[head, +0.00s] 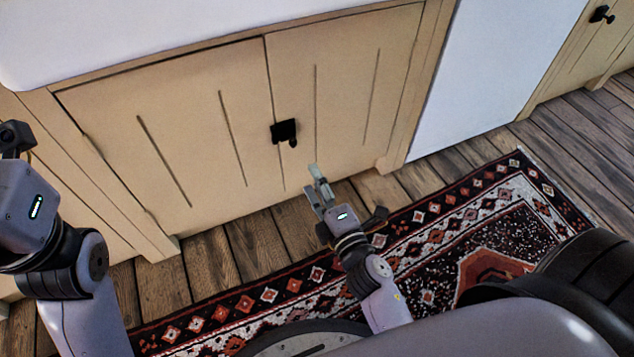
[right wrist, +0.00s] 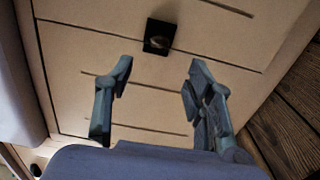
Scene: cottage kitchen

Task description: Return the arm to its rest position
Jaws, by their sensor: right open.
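My right gripper (head: 318,187) is in the middle of the head view, in front of the cream cabinet's lower edge and above the floor. In the right wrist view my right gripper (right wrist: 157,85) has its two fingers spread apart with nothing between them. The black cabinet latch (head: 284,131) lies beyond the fingertips and apart from them; it also shows in the right wrist view (right wrist: 159,37). My left arm comes in at the left edge of the head view, but its gripper fingers do not show.
The cream cabinet doors (head: 170,130) are shut. A white panel (head: 485,75) stands right of them, with another cabinet (head: 585,50) at the far right. A patterned red and black rug (head: 430,240) lies on the wooden plank floor (head: 255,245). The space around the right gripper is clear.

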